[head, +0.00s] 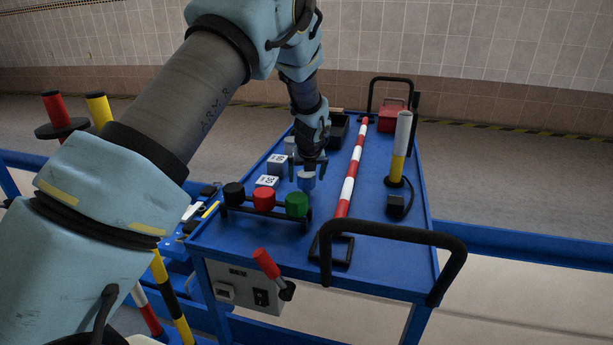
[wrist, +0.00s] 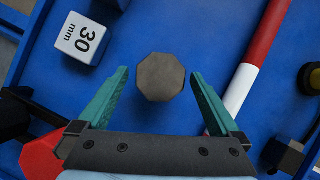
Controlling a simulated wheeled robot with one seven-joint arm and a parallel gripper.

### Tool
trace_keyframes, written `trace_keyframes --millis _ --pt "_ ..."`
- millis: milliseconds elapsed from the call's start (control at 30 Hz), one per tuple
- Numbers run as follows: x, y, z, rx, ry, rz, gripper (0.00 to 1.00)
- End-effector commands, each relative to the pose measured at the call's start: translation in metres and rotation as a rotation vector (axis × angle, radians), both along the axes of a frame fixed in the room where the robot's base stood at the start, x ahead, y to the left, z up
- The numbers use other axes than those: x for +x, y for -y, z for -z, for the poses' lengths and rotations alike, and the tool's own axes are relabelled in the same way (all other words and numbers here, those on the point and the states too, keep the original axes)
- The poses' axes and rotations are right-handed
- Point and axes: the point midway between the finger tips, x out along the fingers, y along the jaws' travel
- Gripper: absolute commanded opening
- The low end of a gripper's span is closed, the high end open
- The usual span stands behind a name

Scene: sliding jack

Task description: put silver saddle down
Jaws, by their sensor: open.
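The silver saddle is a small grey piece with an eight-sided top (wrist: 160,77). In the wrist view my gripper (wrist: 160,76) is open, with one green finger on each side of the saddle and a clear gap on both sides. Whether the saddle's underside rests fully on the cart is hidden.
White-labelled blocks stand to the left, one marked 30 mm (wrist: 82,39). A rack with black, red and green knobs (head: 264,199) is in front. A red-and-white bar (head: 348,187) runs along the right. A black handle (head: 395,233) rises at the near edge.

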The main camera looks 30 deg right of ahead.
Motion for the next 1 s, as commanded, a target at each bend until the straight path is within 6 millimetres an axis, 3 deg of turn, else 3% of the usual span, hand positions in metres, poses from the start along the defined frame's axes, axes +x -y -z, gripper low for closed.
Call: trace_keyframes --millis 167,600,1000 --pt "-0.007 -0.002 -0.017 -0.002 0.002 0.0 1.0" --pt "-0.046 -0.017 -0.092 -0.002 0.001 0.001 1.0" --pt "-0.054 -0.021 -0.106 -0.002 -0.002 -0.006 1.0"
